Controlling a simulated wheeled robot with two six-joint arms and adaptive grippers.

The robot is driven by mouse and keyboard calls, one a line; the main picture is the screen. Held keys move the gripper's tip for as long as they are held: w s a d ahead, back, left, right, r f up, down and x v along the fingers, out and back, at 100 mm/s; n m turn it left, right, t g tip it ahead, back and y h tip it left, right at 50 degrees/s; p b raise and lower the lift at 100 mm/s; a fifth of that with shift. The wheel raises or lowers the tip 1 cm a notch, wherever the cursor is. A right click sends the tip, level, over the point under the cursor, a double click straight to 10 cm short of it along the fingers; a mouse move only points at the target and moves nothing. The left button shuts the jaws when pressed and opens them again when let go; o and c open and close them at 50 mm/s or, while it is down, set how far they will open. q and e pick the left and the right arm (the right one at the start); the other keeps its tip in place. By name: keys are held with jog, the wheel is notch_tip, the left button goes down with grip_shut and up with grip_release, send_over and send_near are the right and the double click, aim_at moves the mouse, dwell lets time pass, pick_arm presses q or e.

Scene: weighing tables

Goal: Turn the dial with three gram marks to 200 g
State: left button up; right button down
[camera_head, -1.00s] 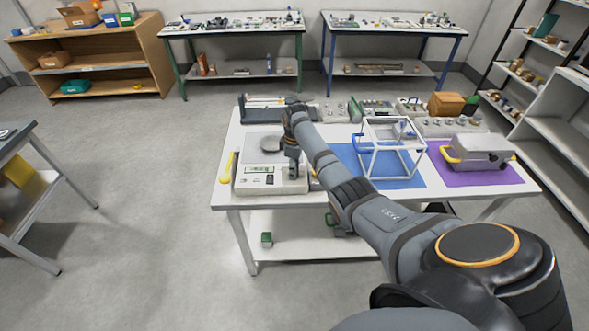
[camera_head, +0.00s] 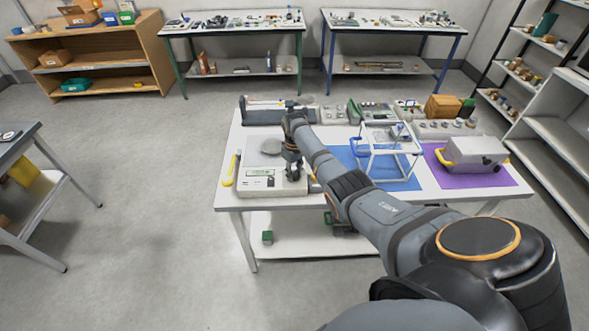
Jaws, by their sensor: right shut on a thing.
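My right gripper (camera_head: 293,176) points down at the right part of the scale's front panel. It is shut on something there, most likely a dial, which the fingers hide. The gram marks are too small or too covered to read. My left gripper is not in view.
The white table (camera_head: 333,192) also holds a white open frame (camera_head: 388,160) on a blue mat and a grey case (camera_head: 474,153) on a purple mat. Several instruments line the back edge.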

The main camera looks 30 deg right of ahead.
aim_at(295, 174)
jog(key=m+p, duration=0.1)
jog(key=m, duration=0.4)
jog(key=shift+p, duration=0.3)
jog(key=shift+m, duration=0.3)
jog(key=c, duration=1)
grip_release()
jog(key=shift+r, duration=0.15)
notch_tip(295, 174, up, 12)
jog(key=shift+f, duration=0.15)
